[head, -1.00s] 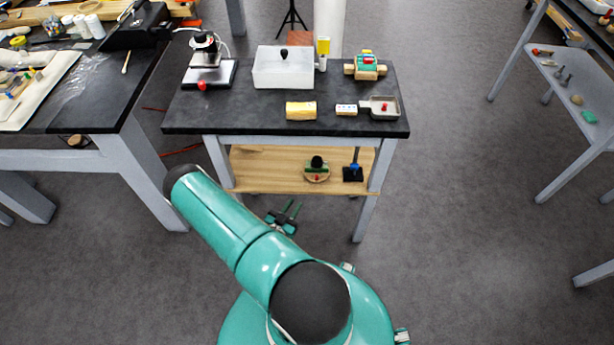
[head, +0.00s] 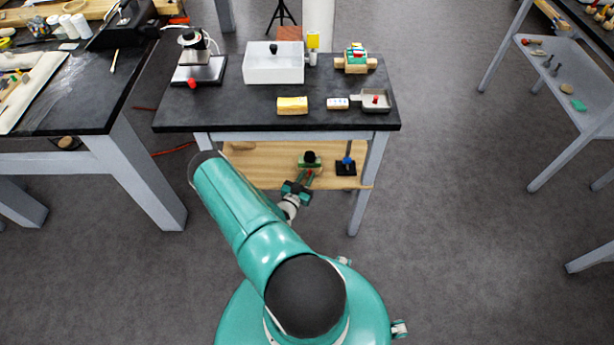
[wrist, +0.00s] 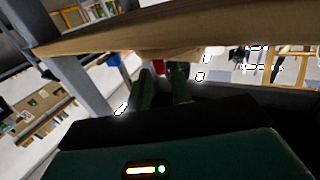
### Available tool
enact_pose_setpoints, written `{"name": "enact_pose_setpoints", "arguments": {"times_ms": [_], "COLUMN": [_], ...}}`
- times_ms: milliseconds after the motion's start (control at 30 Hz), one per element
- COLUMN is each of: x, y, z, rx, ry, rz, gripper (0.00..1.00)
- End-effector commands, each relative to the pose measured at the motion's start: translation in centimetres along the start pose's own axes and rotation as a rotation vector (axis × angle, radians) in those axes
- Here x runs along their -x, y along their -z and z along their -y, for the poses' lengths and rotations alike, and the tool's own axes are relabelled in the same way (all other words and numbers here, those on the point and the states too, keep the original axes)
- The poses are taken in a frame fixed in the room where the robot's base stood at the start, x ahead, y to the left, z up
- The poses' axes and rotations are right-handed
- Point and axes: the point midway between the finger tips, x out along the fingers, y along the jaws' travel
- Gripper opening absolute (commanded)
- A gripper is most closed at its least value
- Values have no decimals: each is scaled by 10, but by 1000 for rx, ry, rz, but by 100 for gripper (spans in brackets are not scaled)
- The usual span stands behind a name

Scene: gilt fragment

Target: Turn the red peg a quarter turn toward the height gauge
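The red peg (head: 309,173) is on the front of a small fixture with a green block and black knob (head: 310,158), on the wooden lower shelf. The height gauge (head: 347,164), with a black base and blue slider, stands to its right. My gripper (head: 305,179) is at the shelf's front, right by the peg. In the wrist view my gripper's fingers (wrist: 163,80) are apart, with the red peg (wrist: 158,66) between or just beyond their tips; contact cannot be told. The gauge's blue part (wrist: 113,60) shows to the left there. The peg is partly hidden.
Grey table legs (head: 367,190) flank the shelf.

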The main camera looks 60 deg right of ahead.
Motion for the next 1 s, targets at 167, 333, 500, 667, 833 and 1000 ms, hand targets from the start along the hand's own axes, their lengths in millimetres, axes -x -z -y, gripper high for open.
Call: {"name": "enact_pose_setpoints", "arguments": {"times_ms": [167,333,500,667,833,1000], "x": [-6,-6,-6,-6,-6,-7], "y": [0,0,0,0,0,0], "z": [1,1,1,1,0,-3], "rx": [-1,-1,-1,0,1,3], "ry": [0,0,0,2,17,56], "rz": [-1,-1,-1,0,-1,0], "gripper": [22,22,0,0,0,0]}}
